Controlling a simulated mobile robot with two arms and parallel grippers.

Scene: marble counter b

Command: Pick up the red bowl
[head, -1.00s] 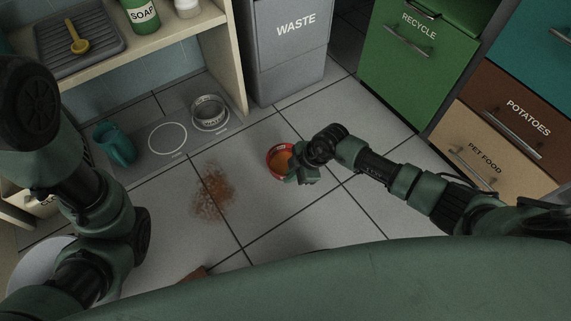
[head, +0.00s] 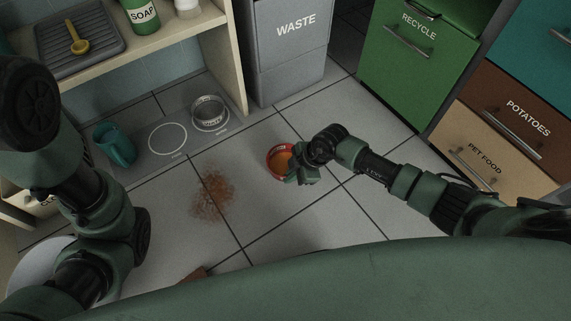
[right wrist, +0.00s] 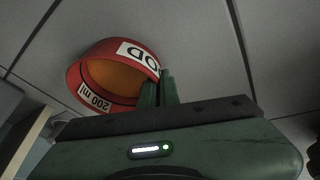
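The red bowl (head: 271,163) is by the floor in the middle of the head view, with an orange-brown inside. In the right wrist view the red bowl (right wrist: 90,68) shows white labels reading "OD" and "200 ml". My right gripper (head: 293,175) is at the bowl's right side. In the right wrist view its two fingers (right wrist: 159,90) are close together, one on each side of the bowl's rim wall, and look shut on it. I cannot tell whether the bowl is clear of the floor. My left arm shows at the left, but its gripper is out of view.
A grey mat (head: 188,152) with a white circle holds a metal bowl (head: 209,112). A teal jug (head: 115,146) stands at its left. A brown spill (head: 214,190) lies left of the red bowl. The waste bin (head: 288,60) and green recycle cabinet (head: 398,75) stand behind.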

